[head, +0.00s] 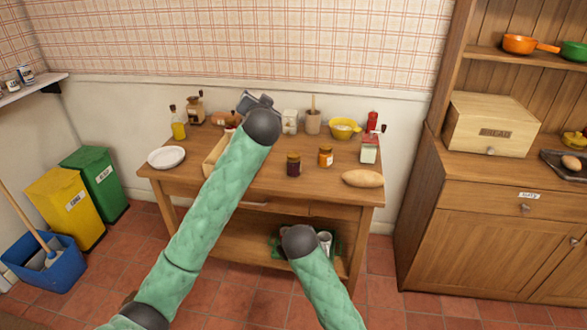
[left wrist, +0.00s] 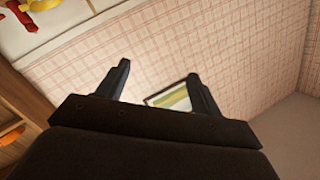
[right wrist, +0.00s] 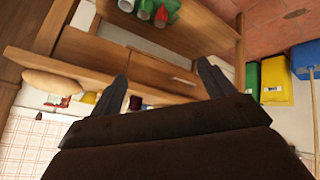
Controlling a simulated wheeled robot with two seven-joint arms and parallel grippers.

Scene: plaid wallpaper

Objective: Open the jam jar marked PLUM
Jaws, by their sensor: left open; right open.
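Two jam jars stand upright on the wooden table in the head view: a dark purple one (head: 293,166) and an orange one (head: 326,157). Both look lidded; their labels are too small to read, so I cannot confirm which says PLUM. My left gripper (head: 258,103) is raised over the table's back, left of the jars; the left wrist view shows its jaws (left wrist: 158,70) apart and empty, facing the wall. My right gripper is hidden behind its wrist in the head view, low at the table's front; the right wrist view shows its jaws (right wrist: 163,75) apart and empty.
My left arm crosses above a wooden tray. A green crate (head: 337,245) sits on the lower shelf.

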